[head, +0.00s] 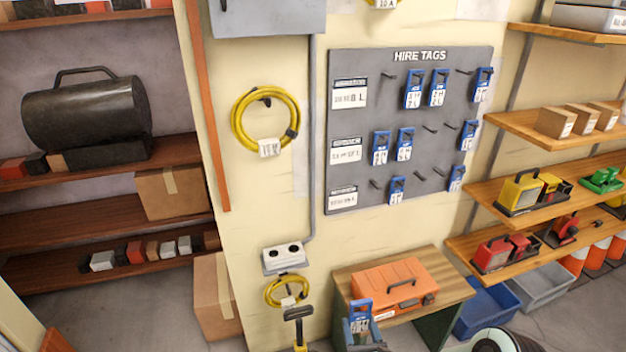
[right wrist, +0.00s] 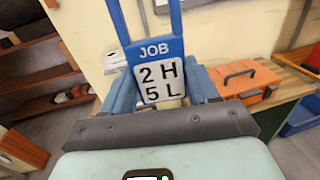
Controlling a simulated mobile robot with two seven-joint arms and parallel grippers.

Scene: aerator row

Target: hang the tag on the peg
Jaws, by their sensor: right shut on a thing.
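My right gripper (head: 362,335) is low in the head view, in front of the wooden bench. It is shut on a blue and white tag (head: 360,311), held upright with its loop upward. In the right wrist view the tag (right wrist: 158,75) reads JOB, 2 H, 5 L between the blue fingers. The grey HIRE TAGS board (head: 345,120) hangs on the wall, up and to the right of the gripper. Several blue tags (head: 413,90) hang on its pegs. Several pegs are bare, such as a top-row peg (head: 389,76) and a middle-row peg (head: 430,127). My left gripper is not in view.
An orange toolbox (head: 393,285) sits on the wooden bench (head: 455,287) below the board. Shelves with tools (head: 520,192) stand close at the right. A socket box (head: 284,257) and yellow cable coils (head: 266,120) are on the wall left of the board. The space before the board looks clear.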

